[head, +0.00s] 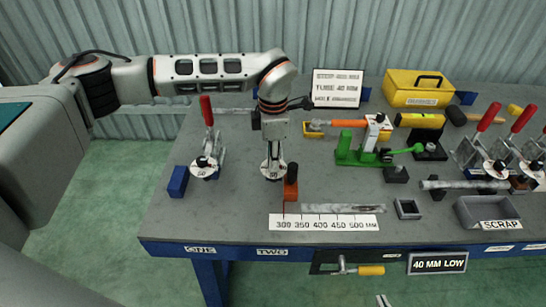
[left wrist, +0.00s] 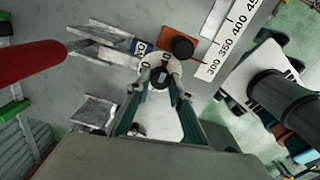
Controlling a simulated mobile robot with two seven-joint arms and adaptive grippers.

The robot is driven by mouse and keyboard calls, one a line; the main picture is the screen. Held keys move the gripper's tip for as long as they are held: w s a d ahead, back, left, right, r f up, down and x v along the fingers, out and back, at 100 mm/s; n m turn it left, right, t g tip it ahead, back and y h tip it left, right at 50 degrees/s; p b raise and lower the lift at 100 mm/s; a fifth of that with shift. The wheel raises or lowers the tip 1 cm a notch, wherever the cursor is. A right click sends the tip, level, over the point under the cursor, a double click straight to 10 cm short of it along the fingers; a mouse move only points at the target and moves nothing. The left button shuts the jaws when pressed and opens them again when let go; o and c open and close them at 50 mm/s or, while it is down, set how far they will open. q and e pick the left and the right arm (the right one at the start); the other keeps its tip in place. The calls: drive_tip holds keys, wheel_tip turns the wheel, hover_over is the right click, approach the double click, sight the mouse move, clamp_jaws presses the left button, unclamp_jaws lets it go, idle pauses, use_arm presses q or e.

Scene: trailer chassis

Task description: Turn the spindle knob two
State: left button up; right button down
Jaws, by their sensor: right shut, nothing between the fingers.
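The spindle station two dial (head: 272,175), a white disc marked 50, stands on the bench above the TWO label (head: 272,252). My left gripper (head: 273,158) points straight down over it and hides most of its knob. In the left wrist view, the dark-topped knob (left wrist: 162,76) sits between the two spread fingers of my left gripper (left wrist: 158,92); firm contact does not show. The station one dial (head: 204,168), also marked 50, is at the left. Only the tips of my right gripper (head: 383,300) show at the bottom edge of the head view, shut and empty.
A red toggle handle (head: 207,110) rises left of my left gripper. An orange stop with a dark knob (head: 291,182) stands close to its right, by the ruler (head: 325,221). A green clamp (head: 360,150) and scrap tray (head: 487,211) are farther right. The bench front is mostly clear.

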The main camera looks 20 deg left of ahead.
use_arm(q)
clamp_jaws()
use_arm(e)
drive_tip(key=shift+s+f, duration=0.15)
drive_tip(key=shift+f, duration=0.05)
drive_tip(key=shift+f, duration=0.1)
drive_tip(key=shift+f, duration=0.1)
